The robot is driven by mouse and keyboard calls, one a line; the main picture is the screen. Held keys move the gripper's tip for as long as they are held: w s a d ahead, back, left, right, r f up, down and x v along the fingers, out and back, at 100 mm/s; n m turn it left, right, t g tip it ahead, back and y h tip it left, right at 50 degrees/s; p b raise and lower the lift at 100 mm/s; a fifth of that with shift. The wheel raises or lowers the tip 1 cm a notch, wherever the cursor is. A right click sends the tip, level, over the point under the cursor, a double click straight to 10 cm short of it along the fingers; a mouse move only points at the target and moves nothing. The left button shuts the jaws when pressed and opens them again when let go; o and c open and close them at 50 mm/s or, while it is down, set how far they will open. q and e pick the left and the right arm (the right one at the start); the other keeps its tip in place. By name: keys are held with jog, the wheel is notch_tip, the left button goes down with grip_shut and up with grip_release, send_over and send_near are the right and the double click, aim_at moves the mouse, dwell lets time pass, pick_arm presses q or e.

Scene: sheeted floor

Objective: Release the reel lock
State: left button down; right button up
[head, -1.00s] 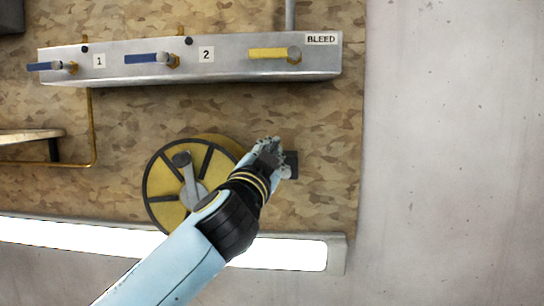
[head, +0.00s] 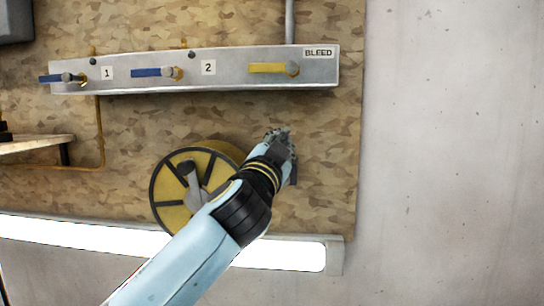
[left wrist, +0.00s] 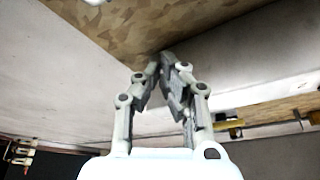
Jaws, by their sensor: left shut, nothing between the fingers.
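The yellow reel (head: 168,190) with dark spokes and a grey crank handle (head: 187,172) is mounted on the camouflage-patterned board in the head view. My left gripper (head: 279,134) is at the reel's upper right, shut and empty, in front of a dark block (head: 293,175) that it mostly hides. I cannot tell whether it touches the block. The left wrist view shows the fingers (left wrist: 164,62) closed together at the tips. The reel lock itself cannot be made out clearly. My right gripper is not in view.
A grey manifold (head: 225,75) with two blue levers, a yellow lever (head: 267,68) and a BLEED label runs above the reel. A bright light strip (head: 90,236) runs below. The pale wall (head: 450,150) at right is bare.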

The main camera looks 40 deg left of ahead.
pick_arm(q)
jog(key=b+v, duration=0.1)
jog(key=v, duration=0.8)
jog(key=shift+a+f, duration=0.15)
jog(key=shift+f, duration=0.25)
